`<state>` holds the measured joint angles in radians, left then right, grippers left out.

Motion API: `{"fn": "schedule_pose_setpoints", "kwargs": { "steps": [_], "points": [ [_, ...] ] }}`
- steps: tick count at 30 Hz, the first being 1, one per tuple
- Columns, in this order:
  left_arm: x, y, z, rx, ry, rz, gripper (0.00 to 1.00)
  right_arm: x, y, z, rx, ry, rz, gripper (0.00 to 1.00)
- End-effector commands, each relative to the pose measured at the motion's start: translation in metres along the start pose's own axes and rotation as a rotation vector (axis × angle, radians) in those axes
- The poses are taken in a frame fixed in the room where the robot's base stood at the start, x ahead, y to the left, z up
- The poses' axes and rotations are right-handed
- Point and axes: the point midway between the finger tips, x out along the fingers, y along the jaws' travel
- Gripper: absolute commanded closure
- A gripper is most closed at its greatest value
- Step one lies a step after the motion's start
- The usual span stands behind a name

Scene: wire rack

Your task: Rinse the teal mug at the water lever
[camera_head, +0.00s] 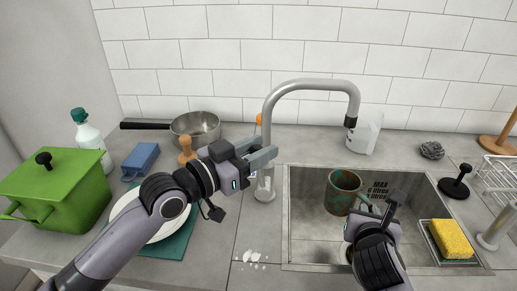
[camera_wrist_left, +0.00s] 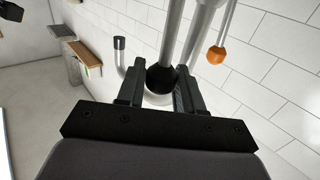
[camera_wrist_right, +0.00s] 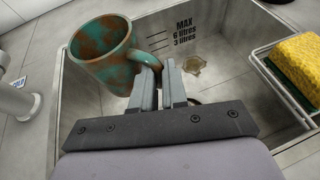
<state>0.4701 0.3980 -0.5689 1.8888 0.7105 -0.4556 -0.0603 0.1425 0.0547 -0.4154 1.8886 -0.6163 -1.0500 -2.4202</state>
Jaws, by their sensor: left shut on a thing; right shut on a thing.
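The teal mug (camera_head: 341,193), with rusty brown stains, is held upright in the sink (camera_head: 300,240) area, below the spout of the grey tap (camera_head: 311,85). Its open top faces up. My right gripper (camera_head: 372,205) is shut on its handle; the right wrist view shows the mug (camera_wrist_right: 100,50) at the fingertips (camera_wrist_right: 160,75). My left gripper (camera_head: 270,157) is at the tap's column. In the left wrist view its fingers (camera_wrist_left: 158,90) are shut around a black ball knob (camera_wrist_left: 162,79) on the lever. I see no water stream from the spout.
A yellow sponge (camera_head: 452,238) sits in a wire holder at the sink's right side. A black plug (camera_head: 455,184) and a wire rack (camera_head: 497,172) stand right. A green pot (camera_head: 55,188), bottle (camera_head: 90,138) and saucepan (camera_head: 196,128) are left. White bits (camera_head: 252,257) lie in front.

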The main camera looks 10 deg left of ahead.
Motion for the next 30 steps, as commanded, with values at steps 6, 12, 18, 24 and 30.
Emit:
{"fn": "schedule_pose_setpoints", "kwargs": {
  "steps": [6, 12, 18, 24, 30],
  "points": [
    [-0.012, -0.013, 0.004, 0.008, -0.008, -0.005, 1.00, 0.000, 0.000, 0.002, 0.002, -0.004, 0.001, 1.00],
    [-0.013, -0.014, 0.003, 0.004, -0.004, -0.004, 1.00, 0.000, 0.000, 0.002, 0.002, -0.004, 0.001, 1.00],
    [-0.012, -0.014, 0.002, 0.004, -0.002, -0.004, 0.46, 0.000, 0.000, 0.002, 0.002, -0.004, 0.001, 1.00],
    [-0.012, -0.013, 0.003, 0.004, -0.003, -0.003, 0.46, 0.000, 0.000, 0.002, 0.002, -0.004, 0.001, 1.00],
    [-0.020, -0.013, 0.004, 0.004, -0.005, -0.003, 0.46, 0.000, 0.000, 0.002, 0.002, -0.004, 0.001, 1.00]
  ]
}}
